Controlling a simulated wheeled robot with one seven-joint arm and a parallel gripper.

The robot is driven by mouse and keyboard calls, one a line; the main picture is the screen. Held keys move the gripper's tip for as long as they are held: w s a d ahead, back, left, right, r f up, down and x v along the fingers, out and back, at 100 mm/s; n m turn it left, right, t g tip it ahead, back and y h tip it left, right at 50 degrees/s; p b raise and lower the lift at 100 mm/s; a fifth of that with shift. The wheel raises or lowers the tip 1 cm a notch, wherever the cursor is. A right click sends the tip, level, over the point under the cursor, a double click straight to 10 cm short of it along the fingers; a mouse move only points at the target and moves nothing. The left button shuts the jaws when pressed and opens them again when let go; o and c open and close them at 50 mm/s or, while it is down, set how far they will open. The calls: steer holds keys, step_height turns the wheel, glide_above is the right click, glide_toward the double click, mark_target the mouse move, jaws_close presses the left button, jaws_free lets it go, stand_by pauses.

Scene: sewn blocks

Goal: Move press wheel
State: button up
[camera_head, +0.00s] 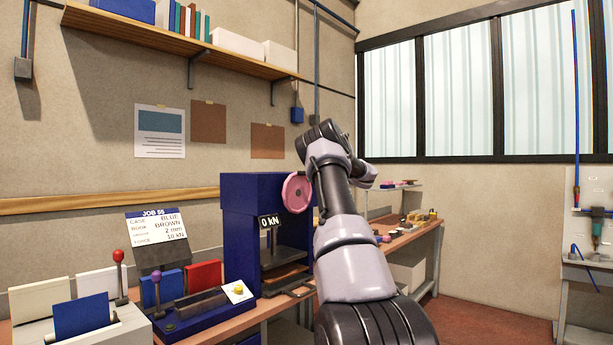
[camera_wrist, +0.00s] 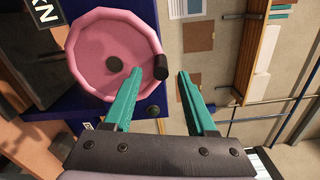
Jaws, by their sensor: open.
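The pink press wheel (camera_head: 297,192) is on the right side of the dark blue press (camera_head: 240,195), whose display reads 0 kN. In the wrist view the wheel (camera_wrist: 108,52) fills the upper left, with a dark hub and a dark knob (camera_wrist: 161,73) on its rim. My gripper (camera_wrist: 163,80) has two teal fingers, open, with the knob showing between their tips. I cannot tell whether a finger touches the knob. In the head view my arm hides the gripper. A brown piece (camera_head: 285,274) lies in the press opening.
A job card (camera_head: 157,228) reads blue case, brown, 2 mm, 10 kN. Left of the press stand a blue fixture (camera_head: 200,308) with a purple-knobbed lever and coloured boards. A wooden bench (camera_head: 410,238) with small items runs behind my arm. A shelf (camera_head: 190,40) hangs above.

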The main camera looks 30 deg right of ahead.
steer(key=shift+v, duration=2.1)
